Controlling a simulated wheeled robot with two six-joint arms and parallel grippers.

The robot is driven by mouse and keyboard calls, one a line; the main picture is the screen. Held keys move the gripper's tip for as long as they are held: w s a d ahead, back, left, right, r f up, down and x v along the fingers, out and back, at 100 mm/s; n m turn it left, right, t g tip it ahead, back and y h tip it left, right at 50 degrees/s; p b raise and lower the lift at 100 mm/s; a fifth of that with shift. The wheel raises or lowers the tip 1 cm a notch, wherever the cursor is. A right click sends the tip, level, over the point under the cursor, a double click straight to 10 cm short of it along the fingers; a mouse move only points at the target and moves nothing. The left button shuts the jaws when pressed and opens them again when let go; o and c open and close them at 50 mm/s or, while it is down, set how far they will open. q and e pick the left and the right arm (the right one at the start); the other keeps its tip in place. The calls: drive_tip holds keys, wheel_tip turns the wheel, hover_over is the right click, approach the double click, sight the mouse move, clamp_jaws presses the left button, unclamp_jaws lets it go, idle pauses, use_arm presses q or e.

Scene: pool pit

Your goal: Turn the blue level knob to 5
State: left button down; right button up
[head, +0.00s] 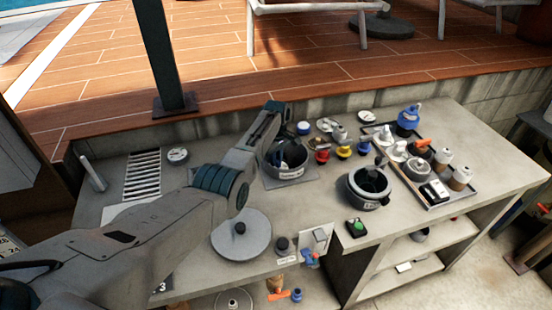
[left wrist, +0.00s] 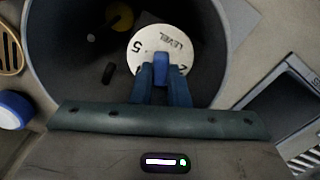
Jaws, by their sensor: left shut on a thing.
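The blue level knob (left wrist: 161,64) sits on a round white dial (left wrist: 143,50) marked LEVEL in the left wrist view. A "5" shows on the dial's left and what looks like a "2" at its right. My left gripper (left wrist: 162,76) is shut on the knob, one finger on each side. The dial lies inside a dark round well (left wrist: 65,60), which shows in the head view as a dark open tub (head: 291,177) on the counter. In the head view my arm reaches over this tub, and the dial cannot be made out. My right gripper is not in view.
A grey round lid (head: 240,245) lies in front of the tub. A pot (head: 369,188) and a green button box (head: 356,228) stand to the right. Red, yellow and blue valves and a tray (head: 462,199) of bottles crowd the counter's right side. A dark post (head: 160,55) rises behind.

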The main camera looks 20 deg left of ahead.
sight(278, 161)
use_arm(q)
drive_tip(key=m, duration=0.6)
drive_tip(key=shift+w+d+p, duration=0.1)
drive_tip(key=shift+p, duration=0.2)
drive_tip(key=m, duration=0.5)
drive_tip(key=shift+d+m, duration=0.1)
drive_tip(key=shift+m, duration=0.2)
drive_tip(key=m+p, duration=0.1)
drive_tip(key=m, duration=0.4)
drive_tip(key=shift+d+r, duration=0.1)
drive_tip(key=shift+d, duration=0.05)
drive_tip(key=m, duration=0.6)
drive_tip(key=c, duration=1.4)
unclamp_jaws()
wheel_tip(278, 161, up, 11)
drive_tip(key=shift+b, duration=0.4)
